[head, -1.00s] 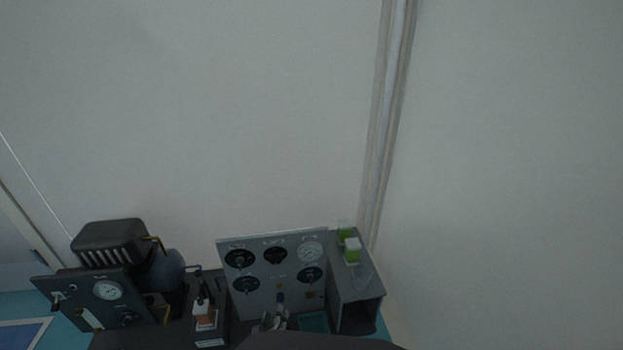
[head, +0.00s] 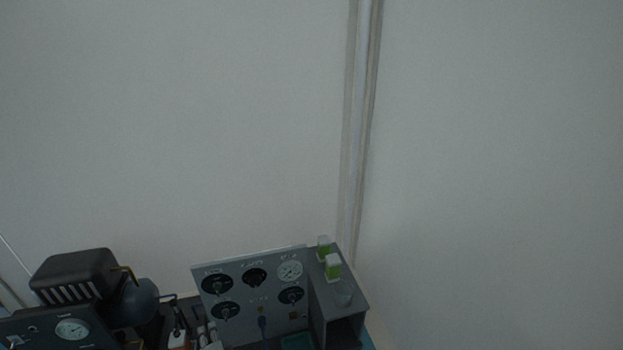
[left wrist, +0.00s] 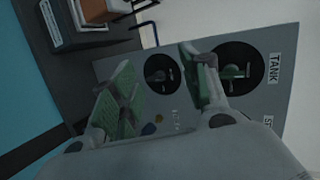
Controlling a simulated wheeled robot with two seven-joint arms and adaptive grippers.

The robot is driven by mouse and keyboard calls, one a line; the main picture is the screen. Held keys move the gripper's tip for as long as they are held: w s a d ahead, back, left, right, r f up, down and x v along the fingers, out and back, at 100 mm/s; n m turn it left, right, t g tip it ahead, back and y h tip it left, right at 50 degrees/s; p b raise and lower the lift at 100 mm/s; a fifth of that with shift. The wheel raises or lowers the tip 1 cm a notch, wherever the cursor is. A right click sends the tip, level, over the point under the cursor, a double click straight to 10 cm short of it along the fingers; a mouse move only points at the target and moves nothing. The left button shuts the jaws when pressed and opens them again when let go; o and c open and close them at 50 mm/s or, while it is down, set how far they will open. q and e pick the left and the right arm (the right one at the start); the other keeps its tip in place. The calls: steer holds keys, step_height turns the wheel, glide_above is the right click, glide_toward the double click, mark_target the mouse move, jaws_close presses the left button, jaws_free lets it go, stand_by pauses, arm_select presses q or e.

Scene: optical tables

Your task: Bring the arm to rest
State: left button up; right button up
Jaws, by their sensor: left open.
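My left gripper (head: 208,337) shows only in small part at the bottom edge of the head view, by the lower left corner of the grey gauge panel (head: 255,287). In the left wrist view its two green-padded fingers (left wrist: 158,62) stand apart with nothing between them. The panel's face with black dials (left wrist: 240,68) lies beyond the fingers there. I cannot tell the exact gap between fingers and panel. The rest of my left arm is cut off below the head view. My right gripper is in neither view.
A dark compressor-like unit (head: 75,275) with a gauge plate stands at the left. A pale wall (head: 180,120) with a vertical pipe (head: 358,130) fills most of the head view.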

arm_select(q)
steer(key=s+d+r+n+g+h, duration=0.3)
steer(key=s+r+n, duration=0.1)
steer(key=s, duration=0.3)
steer(key=s+d+r+n+g+h+p, duration=0.1)
steer(key=s+d+r+n+g+h, duration=0.2)
steer(key=s+n, duration=0.3)
steer(key=shift+s+d+r+g+h, duration=0.4)
steer(key=shift+s+d+g+h, duration=0.15)
steer(key=shift+s, duration=0.6)
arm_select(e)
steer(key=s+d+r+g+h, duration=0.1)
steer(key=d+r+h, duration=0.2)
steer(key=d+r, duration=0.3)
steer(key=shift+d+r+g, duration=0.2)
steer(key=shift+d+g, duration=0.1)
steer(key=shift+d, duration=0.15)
arm_select(q)
steer(key=shift+w+f+p, duration=0.2)
steer(key=shift+p, duration=0.5)
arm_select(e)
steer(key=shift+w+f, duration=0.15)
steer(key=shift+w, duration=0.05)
